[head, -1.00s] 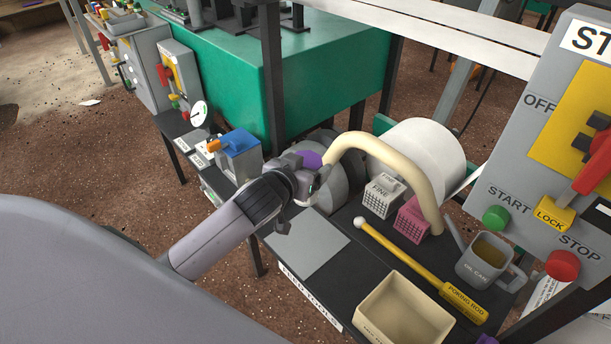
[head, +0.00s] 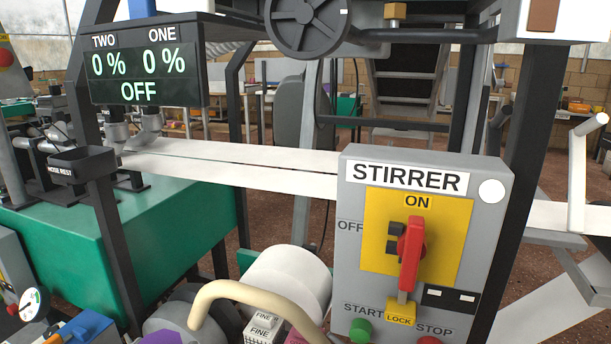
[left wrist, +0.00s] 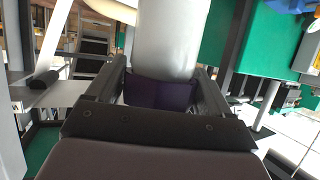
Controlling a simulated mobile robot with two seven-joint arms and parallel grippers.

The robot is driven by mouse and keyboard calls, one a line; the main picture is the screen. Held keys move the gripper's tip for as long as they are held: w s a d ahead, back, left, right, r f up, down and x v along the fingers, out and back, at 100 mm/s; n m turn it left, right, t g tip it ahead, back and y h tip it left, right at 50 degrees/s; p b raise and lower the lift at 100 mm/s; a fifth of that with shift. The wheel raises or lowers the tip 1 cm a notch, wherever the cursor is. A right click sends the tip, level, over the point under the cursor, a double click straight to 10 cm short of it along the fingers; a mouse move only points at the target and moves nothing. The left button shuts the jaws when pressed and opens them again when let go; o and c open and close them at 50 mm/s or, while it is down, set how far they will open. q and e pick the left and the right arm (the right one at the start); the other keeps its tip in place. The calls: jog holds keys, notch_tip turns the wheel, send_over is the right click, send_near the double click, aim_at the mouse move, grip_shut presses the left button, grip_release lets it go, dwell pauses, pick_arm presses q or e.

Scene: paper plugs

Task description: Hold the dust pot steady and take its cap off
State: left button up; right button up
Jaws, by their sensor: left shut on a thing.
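The dust pot shows in the left wrist view as a smooth grey cylinder (left wrist: 168,40) with a dark purple part (left wrist: 162,93) at its near end. My left gripper (left wrist: 163,72) is shut on it, with one dark finger on each side. I cannot tell whether the purple part is the cap. In the head view a purple top (head: 160,338) shows at the bottom edge, cut off by the frame. My left arm is out of the head view, and my right gripper is in neither view.
The stirrer box (head: 346,240) with its red lever (head: 411,255) stands in front on the right. A cream curved handle (head: 235,290), a white roll (head: 290,280) and a box marked FINE (head: 262,330) are at the bottom. A green tank (head: 130,250) stands on the left.

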pick_arm(q)
jog(key=s, duration=0.1)
jog(key=s+r, duration=0.2)
jog(key=shift+s+d+r, duration=0.1)
jog(key=shift+d+r, duration=0.15)
jog(key=shift+d, duration=0.05)
notch_tip(320, 180, up, 14)
jog(key=p, duration=1.7)
jog(key=shift+w+f, duration=0.15)
jog(key=shift+w, duration=0.05)
